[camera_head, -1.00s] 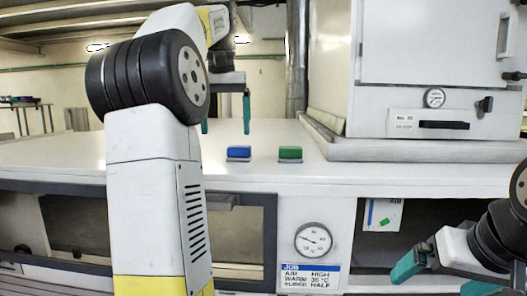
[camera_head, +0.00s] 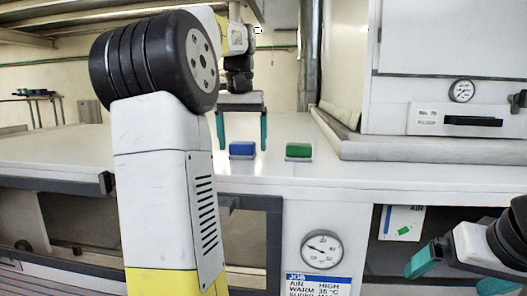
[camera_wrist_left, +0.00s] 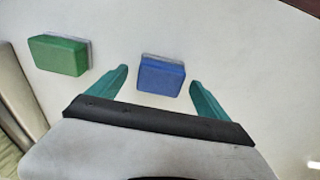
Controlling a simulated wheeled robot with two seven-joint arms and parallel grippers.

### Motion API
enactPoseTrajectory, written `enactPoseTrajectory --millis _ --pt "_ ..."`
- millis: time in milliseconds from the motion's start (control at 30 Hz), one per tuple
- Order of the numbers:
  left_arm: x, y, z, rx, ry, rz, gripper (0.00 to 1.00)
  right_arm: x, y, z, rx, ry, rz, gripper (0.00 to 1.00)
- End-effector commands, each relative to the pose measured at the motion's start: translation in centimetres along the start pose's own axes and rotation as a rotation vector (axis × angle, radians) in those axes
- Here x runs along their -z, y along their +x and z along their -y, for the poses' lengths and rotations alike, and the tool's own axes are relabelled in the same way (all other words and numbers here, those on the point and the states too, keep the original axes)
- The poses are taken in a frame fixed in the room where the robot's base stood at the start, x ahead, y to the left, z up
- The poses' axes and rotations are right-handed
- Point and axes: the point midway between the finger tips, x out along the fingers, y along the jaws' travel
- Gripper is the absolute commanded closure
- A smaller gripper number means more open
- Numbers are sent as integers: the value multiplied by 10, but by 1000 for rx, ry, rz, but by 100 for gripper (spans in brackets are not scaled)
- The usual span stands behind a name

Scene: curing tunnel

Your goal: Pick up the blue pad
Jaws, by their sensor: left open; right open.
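The blue pad (camera_head: 242,149) sits on a small pale base on the white bench top. It also shows in the left wrist view (camera_wrist_left: 161,75), between and just beyond the fingertips. My left gripper (camera_head: 241,146) is open, its two teal fingers pointing down on either side of the pad in the head view. In the left wrist view the open fingers (camera_wrist_left: 158,78) have empty space between them, and I see no contact with the pad. My right gripper (camera_head: 452,274) is open and empty at the lower right, in front of the bench.
A green pad (camera_head: 299,150) on its own base stands to the right of the blue one; it is left of it in the left wrist view (camera_wrist_left: 59,55). A white cabinet (camera_head: 440,90) stands at the back right. The bench top (camera_head: 60,150) at left is clear.

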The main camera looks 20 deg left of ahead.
Motion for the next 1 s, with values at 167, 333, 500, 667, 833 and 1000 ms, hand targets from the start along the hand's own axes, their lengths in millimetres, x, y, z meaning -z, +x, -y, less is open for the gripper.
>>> enactPoseTrajectory --millis 167,333,500,667,833,1000 --pt "0 10 0 0 -1 0 11 0 0 0 0 0 0 0" --pt "0 10 0 0 -1 -1 11 0 0 0 0 0 0 0" --pt "0 10 0 0 0 -1 44 0 0 0 0 0 0 0" --pt "0 10 0 0 0 -1 76 0 0 0 0 0 0 0" --pt "0 10 0 0 0 -1 77 0 0 0 0 0 0 0" --pt "1 7 0 0 0 -1 77 0 0 0 0 0 0 0"
